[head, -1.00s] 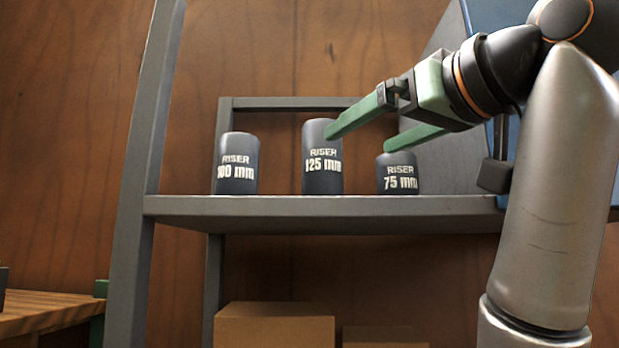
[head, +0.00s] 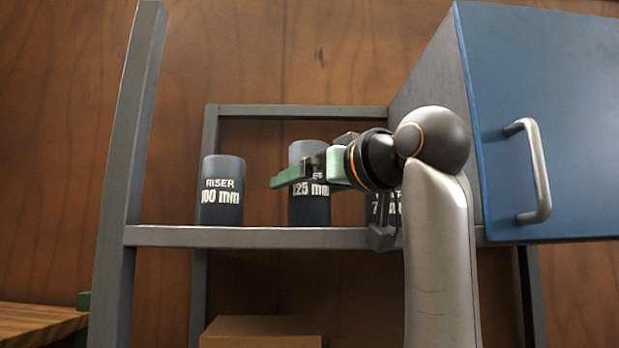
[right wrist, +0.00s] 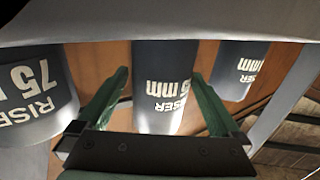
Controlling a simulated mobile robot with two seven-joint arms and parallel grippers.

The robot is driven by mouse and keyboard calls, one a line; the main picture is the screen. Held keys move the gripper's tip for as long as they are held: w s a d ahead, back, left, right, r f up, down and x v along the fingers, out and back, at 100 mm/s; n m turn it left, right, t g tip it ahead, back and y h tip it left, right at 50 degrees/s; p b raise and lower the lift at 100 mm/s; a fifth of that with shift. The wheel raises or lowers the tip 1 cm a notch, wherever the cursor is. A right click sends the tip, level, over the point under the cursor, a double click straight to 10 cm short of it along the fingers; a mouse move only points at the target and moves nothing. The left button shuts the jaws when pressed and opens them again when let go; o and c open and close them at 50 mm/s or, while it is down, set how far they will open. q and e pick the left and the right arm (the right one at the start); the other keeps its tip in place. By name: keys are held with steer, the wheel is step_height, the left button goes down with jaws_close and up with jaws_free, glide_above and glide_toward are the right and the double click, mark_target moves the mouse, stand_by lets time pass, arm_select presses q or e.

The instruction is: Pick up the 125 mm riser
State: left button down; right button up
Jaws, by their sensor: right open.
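The 125 mm riser (head: 309,212) stands upright on the grey shelf, a dark cylinder with a lighter top and white lettering. My right gripper (head: 285,180) is open in front of it in the head view, covering part of its label. In the right wrist view the riser (right wrist: 162,110) appears upside down between the two green fingers of my right gripper (right wrist: 159,74). Whether the fingers touch it or reach around it I cannot tell. My left gripper is not in view.
The 100 mm riser (head: 221,190) stands to the left on the shelf (head: 250,237). The 75 mm riser (head: 383,208) stands to the right, partly hidden by my right arm. A blue cabinet door (head: 560,110) with a handle is at the right. A cardboard box (head: 262,331) is below.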

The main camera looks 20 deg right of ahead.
steer(key=shift+r, duration=0.1)
jaws_close()
stand_by(0.8)
